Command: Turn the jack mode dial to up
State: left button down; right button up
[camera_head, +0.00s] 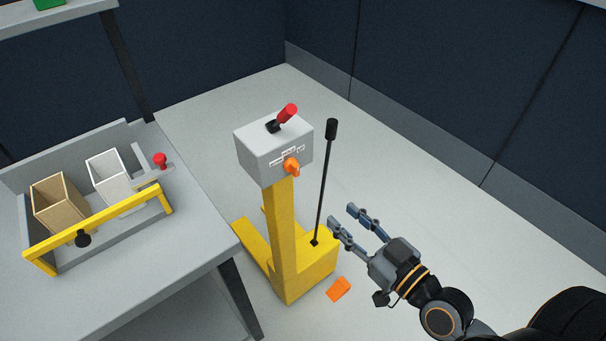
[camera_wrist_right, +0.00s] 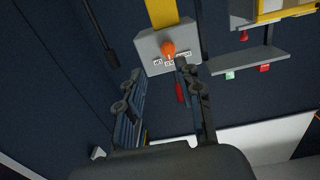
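The jack is a yellow post and base (camera_head: 284,235) with a grey control box (camera_head: 262,152) on top. The orange mode dial (camera_head: 292,166) is on the front face of the box, below a strip of small white labels (camera_head: 287,157) too small to read surely. A red-handled lever (camera_head: 287,115) stands on the box top. My right gripper (camera_head: 342,214) is open and empty, right of the post and below the dial, apart from it. In the right wrist view the dial (camera_wrist_right: 168,49) shows upside down beyond the open fingers (camera_wrist_right: 162,100). My left gripper is not in view.
A black pump rod (camera_head: 324,180) rises from the jack base, between the box and my right gripper. An orange block (camera_head: 339,289) lies at the base. A grey table (camera_head: 196,213) at left holds a tray with two open boxes. Floor to the right is clear.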

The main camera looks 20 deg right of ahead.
aim_at(298, 171)
jog(key=r+p+x, duration=0.1)
jog(key=x, duration=0.3)
jog(key=r+p+x, duration=0.1)
jog(key=x, duration=0.3)
jog(key=p+x, duration=0.1)
jog(key=x, duration=0.3)
jog(key=shift+a+r, duration=0.4)
jog(key=shift+w+a, duration=0.25)
jog(key=shift+w, duration=0.4)
jog(key=shift+s, duration=0.1)
grip_shut()
